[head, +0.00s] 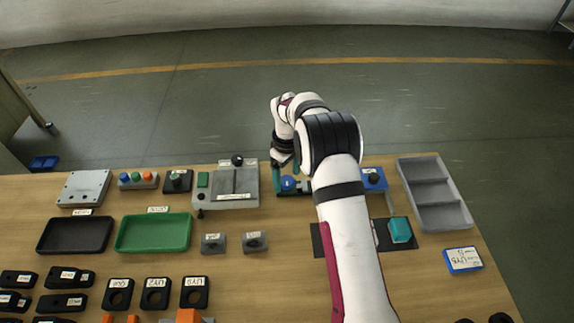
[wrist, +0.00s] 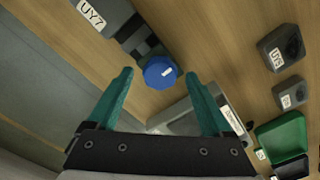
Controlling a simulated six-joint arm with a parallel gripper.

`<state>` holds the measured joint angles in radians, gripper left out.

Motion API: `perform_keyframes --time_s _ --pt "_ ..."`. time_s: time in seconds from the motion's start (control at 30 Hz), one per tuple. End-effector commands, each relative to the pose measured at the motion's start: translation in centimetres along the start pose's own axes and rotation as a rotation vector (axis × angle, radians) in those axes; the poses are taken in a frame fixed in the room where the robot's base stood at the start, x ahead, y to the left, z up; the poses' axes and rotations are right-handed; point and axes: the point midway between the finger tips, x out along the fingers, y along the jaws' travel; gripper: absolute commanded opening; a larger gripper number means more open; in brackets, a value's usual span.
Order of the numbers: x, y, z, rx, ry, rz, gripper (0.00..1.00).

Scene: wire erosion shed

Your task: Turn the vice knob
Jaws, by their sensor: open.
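The blue vice knob (wrist: 160,72) with a white mark on its face sits at the end of the dark vice (wrist: 143,40), whose label reads UY7. The knob also shows in the head view (head: 288,184), just left of my arm. My gripper (wrist: 160,74) is open, with its teal fingers on either side of the knob in the wrist view. No finger is clearly touching it, and I cannot tell how deep the fingers reach around it. In the head view my gripper (head: 286,176) points down at the knob, and my arm hides part of the vice.
A grey machine block (head: 236,198) stands close left of the knob. Small grey blocks (head: 254,241), a green tray (head: 152,232) and a black tray (head: 74,235) lie further left. A grey compartment tray (head: 452,215) and a teal block (head: 400,230) are at the right.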

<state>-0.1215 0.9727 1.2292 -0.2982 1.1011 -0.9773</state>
Motion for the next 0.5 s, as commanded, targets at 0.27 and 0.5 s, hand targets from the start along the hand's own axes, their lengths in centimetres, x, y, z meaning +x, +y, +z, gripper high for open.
perform_keyframes --time_s 0.27,0.5 --pt "-7.9 0.1 -0.1 0.001 0.005 0.004 0.84" --pt "-13.8 0.1 0.0 0.000 0.002 0.003 0.84"
